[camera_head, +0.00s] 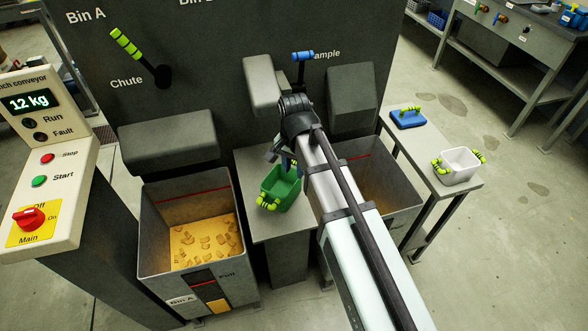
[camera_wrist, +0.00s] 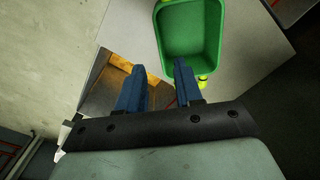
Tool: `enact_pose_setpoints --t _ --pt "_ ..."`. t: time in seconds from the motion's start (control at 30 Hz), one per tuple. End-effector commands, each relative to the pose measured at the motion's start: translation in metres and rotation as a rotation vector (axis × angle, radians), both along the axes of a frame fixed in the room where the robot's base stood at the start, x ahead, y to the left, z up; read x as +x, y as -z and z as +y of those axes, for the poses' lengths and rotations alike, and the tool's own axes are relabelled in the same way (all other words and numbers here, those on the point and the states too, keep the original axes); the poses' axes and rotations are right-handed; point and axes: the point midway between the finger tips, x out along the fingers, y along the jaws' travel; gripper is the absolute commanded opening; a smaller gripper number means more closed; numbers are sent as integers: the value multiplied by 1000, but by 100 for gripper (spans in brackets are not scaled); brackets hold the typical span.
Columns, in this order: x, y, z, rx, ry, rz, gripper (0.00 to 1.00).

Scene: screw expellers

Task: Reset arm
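My arm reaches from the lower right of the head view toward the middle of the machine front. My gripper (camera_head: 283,157) is above the green tub (camera_head: 281,186) on the grey stand between the two bins. In the wrist view my gripper's two blue fingers (camera_wrist: 158,90) are apart with nothing between them. The green tub (camera_wrist: 190,40) is empty in that view and lies just beyond the fingertips. A yellow-green grip shows at its near edge. The fingers do not appear to hold the tub.
Bin A (camera_head: 159,252) holds yellowish pieces at left; another bin (camera_head: 390,195) is partly behind my arm. The control panel (camera_head: 45,160) reads 12 kg. A side table carries a white tub (camera_head: 459,165) and a blue item (camera_head: 408,119). Chute lever (camera_head: 140,55) and blue sample handle (camera_head: 303,56) project from the machine.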

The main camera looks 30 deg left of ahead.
Motion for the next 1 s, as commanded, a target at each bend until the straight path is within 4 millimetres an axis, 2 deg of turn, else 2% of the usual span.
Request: enact_pose_setpoints --t 0.47,0.6,0.67,0.77,1.0 --pt "0 0 0 0 0 0 35" --pt "4 5 -7 -1 2 0 35" --pt "11 11 -17 -1 5 0 35" --pt "26 27 -43 -2 7 2 35" --pt "65 75 -129 -1 9 1 35"
